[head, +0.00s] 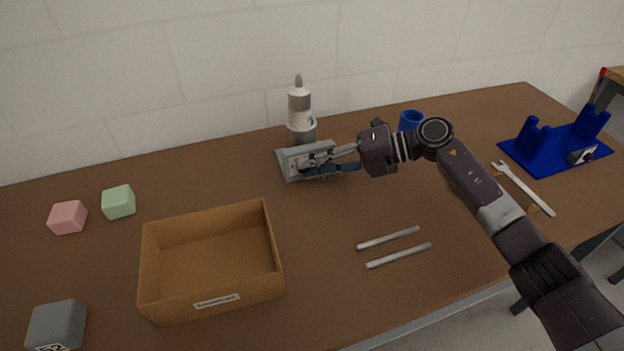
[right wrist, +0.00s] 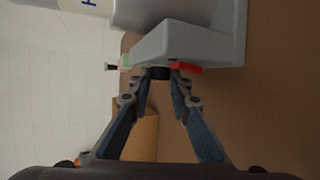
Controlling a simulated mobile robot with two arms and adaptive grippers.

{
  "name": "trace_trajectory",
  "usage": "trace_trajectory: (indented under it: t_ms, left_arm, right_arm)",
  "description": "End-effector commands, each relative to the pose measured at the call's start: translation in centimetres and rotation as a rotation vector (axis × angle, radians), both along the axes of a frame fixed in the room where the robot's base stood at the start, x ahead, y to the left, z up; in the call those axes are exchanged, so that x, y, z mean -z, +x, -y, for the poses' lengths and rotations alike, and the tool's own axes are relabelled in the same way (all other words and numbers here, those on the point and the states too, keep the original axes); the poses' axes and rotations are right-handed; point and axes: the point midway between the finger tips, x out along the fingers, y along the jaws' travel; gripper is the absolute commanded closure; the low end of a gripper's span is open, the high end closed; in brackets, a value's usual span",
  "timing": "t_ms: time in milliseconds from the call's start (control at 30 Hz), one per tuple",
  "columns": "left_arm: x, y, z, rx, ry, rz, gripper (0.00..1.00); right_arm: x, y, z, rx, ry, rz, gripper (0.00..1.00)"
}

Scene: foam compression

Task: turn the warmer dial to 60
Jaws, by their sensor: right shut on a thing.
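The warmer (head: 288,167) is a grey unit with a sloped front, standing near the back wall. A white bottle (head: 299,101) with a grey tip stands upright in its holder. My right gripper (head: 316,163) reaches in from the right and is at the warmer's front. In the right wrist view its fingertips (right wrist: 158,79) are closed around the small dark dial (right wrist: 158,72) on the warmer's face (right wrist: 190,45). A red mark (right wrist: 188,67) shows beside the dial. The dial's setting and any numbers cannot be read. In the head view the gripper hides the dial. My left gripper is not in view.
An open cardboard box (head: 211,303) stands at the front left, with pink (head: 67,217), green (head: 118,202) and grey (head: 57,325) cubes near it. Two metal rods (head: 398,255) lie in front. A blue cup (head: 410,120), a wrench (head: 524,188) and a blue rack (head: 545,150) are at right.

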Motion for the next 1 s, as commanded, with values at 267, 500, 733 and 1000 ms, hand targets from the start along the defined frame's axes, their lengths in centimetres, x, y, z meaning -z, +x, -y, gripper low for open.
trace_trajectory:
  t_ms: [267, 500, 733, 1000]
  left_arm:
    - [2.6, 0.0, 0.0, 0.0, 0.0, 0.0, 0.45]
    - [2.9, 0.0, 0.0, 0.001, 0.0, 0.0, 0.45]
    - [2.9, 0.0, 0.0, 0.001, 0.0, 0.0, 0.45]
    - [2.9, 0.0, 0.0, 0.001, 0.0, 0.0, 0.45]
  right_arm:
    - [0.4, 0.1, 0.2, 0.004, 0.106, -0.033, 1.0]
    - [0.3, 0.1, 0.2, 0.003, 0.133, -0.044, 1.0]
    - [0.3, 0.1, 0.2, 0.004, 0.135, -0.045, 1.0]
    - [0.3, 0.1, 0.1, 0.002, 0.134, -0.045, 0.66]
